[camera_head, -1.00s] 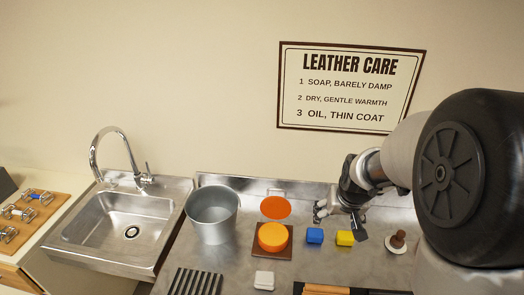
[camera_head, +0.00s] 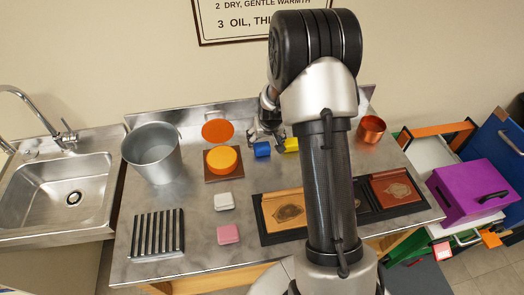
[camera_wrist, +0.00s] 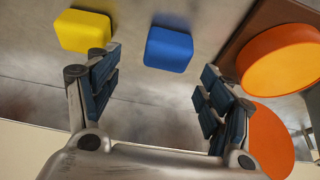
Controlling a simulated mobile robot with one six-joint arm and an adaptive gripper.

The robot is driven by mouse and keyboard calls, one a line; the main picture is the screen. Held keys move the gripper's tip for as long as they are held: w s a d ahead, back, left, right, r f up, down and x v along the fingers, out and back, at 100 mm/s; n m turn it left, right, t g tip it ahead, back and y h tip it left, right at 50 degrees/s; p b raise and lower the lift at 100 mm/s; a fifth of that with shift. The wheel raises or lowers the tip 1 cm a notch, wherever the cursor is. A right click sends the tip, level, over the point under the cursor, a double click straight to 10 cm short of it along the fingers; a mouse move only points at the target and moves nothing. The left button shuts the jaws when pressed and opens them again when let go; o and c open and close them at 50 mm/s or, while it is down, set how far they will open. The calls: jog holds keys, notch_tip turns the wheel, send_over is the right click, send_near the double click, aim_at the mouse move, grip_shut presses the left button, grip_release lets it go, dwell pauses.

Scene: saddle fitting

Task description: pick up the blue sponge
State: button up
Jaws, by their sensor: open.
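The blue sponge (camera_head: 262,149) is a small block lying on the metal bench, right of the orange round cake on its brown board. In the wrist view the blue sponge (camera_wrist: 168,49) lies between and beyond the fingertips, apart from them. My gripper (camera_head: 265,130) is open and empty, just behind the sponge in the head view. Its spread fingers (camera_wrist: 158,72) show in the wrist view.
The orange round block (camera_head: 222,159) and an orange disc (camera_head: 217,131) are to the left. A grey bucket (camera_head: 153,152), black rack (camera_head: 157,233), white block (camera_head: 224,201) and pink block (camera_head: 228,234) stand farther left and in front. A copper pot (camera_head: 371,129) is right.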

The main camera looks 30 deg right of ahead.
aim_at(262, 145)
jog(key=x, duration=0.2)
jog(key=a+b+x, duration=0.1)
jog(key=x, duration=0.1)
jog(key=shift+f, duration=0.5)
jog(key=shift+w+d+f+b, duration=0.15)
jog(key=shift+w+f+b, duration=0.1)
jog(key=shift+f+b, duration=0.05)
jog(key=c, duration=1.1)
